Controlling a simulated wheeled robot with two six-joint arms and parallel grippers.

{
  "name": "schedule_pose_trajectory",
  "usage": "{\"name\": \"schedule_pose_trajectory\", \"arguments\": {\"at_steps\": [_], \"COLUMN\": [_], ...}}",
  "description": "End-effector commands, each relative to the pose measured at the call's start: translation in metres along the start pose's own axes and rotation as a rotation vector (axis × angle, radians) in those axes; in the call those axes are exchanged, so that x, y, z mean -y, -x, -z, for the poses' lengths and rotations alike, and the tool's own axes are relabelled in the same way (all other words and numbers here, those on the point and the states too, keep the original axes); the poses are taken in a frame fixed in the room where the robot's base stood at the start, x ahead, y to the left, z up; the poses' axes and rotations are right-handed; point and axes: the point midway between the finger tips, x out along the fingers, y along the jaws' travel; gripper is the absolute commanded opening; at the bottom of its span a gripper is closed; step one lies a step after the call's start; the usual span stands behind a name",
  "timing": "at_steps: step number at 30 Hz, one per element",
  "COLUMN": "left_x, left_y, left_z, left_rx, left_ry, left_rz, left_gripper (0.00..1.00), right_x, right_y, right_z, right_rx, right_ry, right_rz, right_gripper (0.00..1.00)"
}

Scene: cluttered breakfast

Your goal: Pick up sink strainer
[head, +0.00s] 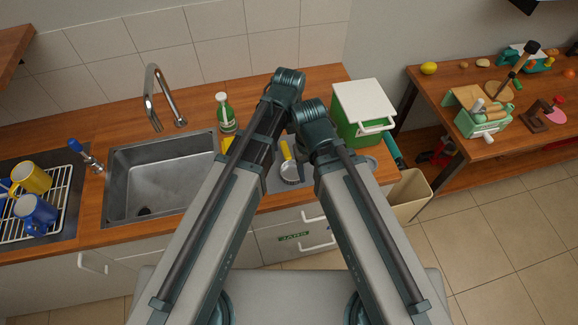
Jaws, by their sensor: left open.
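A small round pale metal item (290,173) lies on a grey mat on the counter, right of the sink, beside a yellow handle. It may be the sink strainer, but it is too small and partly covered to be sure. My left gripper (266,152) is only partly visible, dark, beside my left arm and just left of this item. It is open, and I see nothing in it. My right arm comes in from the right, and its gripper is hidden behind the arm.
The metal sink (165,180) is empty, with a dark drain and a faucet (155,95). A rack with mugs (35,213) is at left. A green-and-white box (362,110) stands right; a bin (409,194) is beside the counter.

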Motion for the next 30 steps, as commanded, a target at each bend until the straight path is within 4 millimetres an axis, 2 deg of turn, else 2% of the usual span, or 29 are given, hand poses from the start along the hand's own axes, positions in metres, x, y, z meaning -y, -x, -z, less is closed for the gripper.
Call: {"name": "schedule_pose_trajectory", "arguments": {"at_steps": [1,6,19,30], "left_x": [0.0,0.0,0.0,0.0], "left_y": [-0.015,-0.036,-0.046,-0.09], "left_z": [0.0,0.0,0.0,0.0], "left_rx": [0.0,0.0,0.0,0.0], "left_ry": [0.0,0.001,0.001,0.001], "left_rz": [0.0,0.0,0.0,0.0], "left_gripper": [0.9,0.9,0.9,0.9], "right_x": [0.001,0.003,0.004,0.009], "right_y": [-0.015,-0.036,-0.046,-0.09], "right_z": [0.001,0.002,0.003,0.005], "right_rx": [0.0,0.0,0.0,0.0], "right_ry": [0.0,-0.001,-0.001,-0.001], "right_rz": [0.0,0.0,0.0,0.0], "right_gripper": [0.64,0.64,0.64,0.64]}}
